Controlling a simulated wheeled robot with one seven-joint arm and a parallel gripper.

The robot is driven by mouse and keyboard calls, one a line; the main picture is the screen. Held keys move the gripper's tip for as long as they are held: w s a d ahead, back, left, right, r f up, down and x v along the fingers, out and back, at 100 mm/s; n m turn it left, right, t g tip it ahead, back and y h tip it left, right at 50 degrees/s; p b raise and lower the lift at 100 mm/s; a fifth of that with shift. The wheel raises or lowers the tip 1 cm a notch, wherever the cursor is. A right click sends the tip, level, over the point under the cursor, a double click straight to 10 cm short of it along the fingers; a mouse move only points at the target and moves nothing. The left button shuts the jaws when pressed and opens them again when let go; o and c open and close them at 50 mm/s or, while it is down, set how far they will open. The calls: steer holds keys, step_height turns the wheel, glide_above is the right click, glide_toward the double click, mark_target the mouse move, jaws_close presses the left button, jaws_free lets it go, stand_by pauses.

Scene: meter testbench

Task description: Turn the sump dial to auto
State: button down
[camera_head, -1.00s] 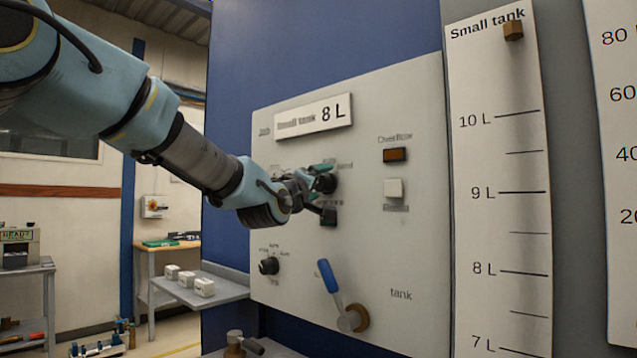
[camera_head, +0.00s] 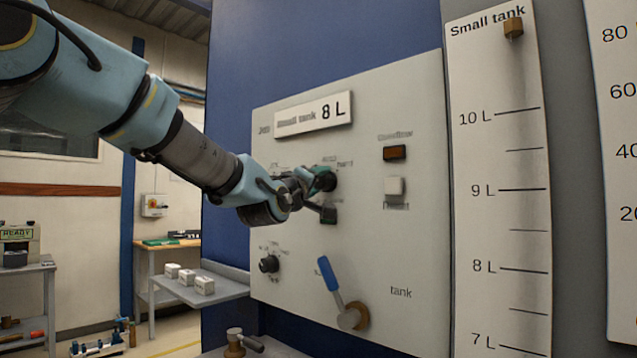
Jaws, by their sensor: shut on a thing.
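The pale control panel (camera_head: 372,235) carries a black upper dial (camera_head: 328,182), partly hidden by my gripper. My gripper (camera_head: 321,186) reaches it from the left and is shut on this dial, with a teal finger part along its upper side. The small labels around the dial are blurred and partly covered, so I cannot read its name or exact setting. A second black dial (camera_head: 269,264) sits lower left on the panel, free of the gripper; its labels are also too small to read.
A dark square part (camera_head: 328,215) is just below the gripped dial. An orange-brown indicator (camera_head: 395,153) and a white button (camera_head: 395,187) lie to the right. A blue-handled lever (camera_head: 329,274) stands below. A shelf (camera_head: 222,289) with white boxes juts out left.

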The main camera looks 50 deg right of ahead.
steer(key=shift+f+b, duration=0.2)
steer(key=shift+b, duration=0.1)
steer(key=m+b, duration=0.2)
steer(key=b, duration=0.1)
steer(key=shift+f+g+h, duration=0.15)
steer(key=shift+g+h, duration=0.15)
steer(key=shift+h, duration=0.1)
steer(key=m+b, duration=0.2)
steer(key=shift+g+h+b, duration=0.3)
steer(key=shift+g+h, duration=0.1)
steer(key=m+g+b, duration=0.1)
steer(key=m+b, duration=0.1)
steer(key=m, duration=0.1)
steer(key=shift+g+h, duration=0.3)
steer(key=shift+r+m+g+h+b, duration=0.15)
steer(key=shift+m+g+b, duration=0.25)
steer(key=shift+m, duration=0.75)
steer(key=shift+r+m+g+h+b, duration=0.15)
steer(key=shift+m+g, duration=0.35)
steer(key=shift+m, duration=0.65)
steer(key=shift+c, duration=1.4)
jaws_free()
